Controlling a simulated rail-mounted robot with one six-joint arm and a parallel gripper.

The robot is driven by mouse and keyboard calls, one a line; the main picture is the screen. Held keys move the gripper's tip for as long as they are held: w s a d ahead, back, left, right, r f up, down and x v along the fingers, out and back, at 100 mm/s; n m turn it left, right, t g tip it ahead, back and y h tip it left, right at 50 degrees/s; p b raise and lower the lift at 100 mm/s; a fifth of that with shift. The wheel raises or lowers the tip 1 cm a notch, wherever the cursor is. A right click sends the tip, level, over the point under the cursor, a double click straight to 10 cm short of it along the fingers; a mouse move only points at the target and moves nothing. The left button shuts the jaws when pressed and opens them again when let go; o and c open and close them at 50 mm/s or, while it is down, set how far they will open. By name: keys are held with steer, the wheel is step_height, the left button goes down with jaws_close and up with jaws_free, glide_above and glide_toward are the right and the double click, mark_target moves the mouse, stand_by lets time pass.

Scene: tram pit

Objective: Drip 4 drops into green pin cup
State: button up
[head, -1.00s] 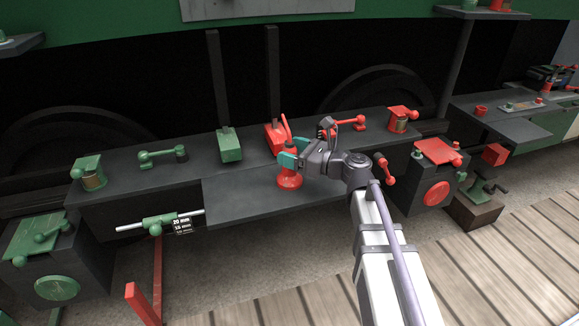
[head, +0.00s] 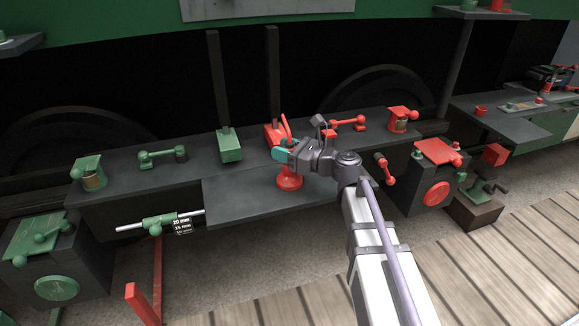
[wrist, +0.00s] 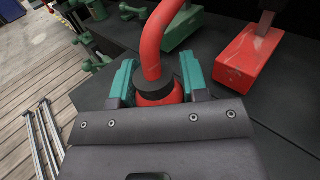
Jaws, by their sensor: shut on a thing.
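A red oil can (head: 289,182) with a curved spout is upright at the lower front shelf (head: 240,205). My gripper (head: 284,151) has its teal fingers on either side of the can's upper body, shut on it. In the wrist view the red can (wrist: 158,93) with a black collar shows between the teal fingers (wrist: 157,88), its spout rising away. I cannot tell whether its base touches the shelf. A green-lidded cup with a brass-coloured body (head: 91,176), which looks like the green pin cup, stands at the bench's left end.
A green block (head: 229,146) and a green link (head: 162,155) lie between the can and the green-lidded cup. A red block (head: 272,134) is close behind the can. A similar red-lidded cup (head: 402,121) stands right. A green rod fitting (head: 160,222) juts out below the bench.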

mark_target(284, 143)
jaws_close()
step_height(284, 143, up, 10)
steer(key=p, duration=1)
steer(key=shift+r, duration=0.2)
steer(key=shift+f, duration=0.2)
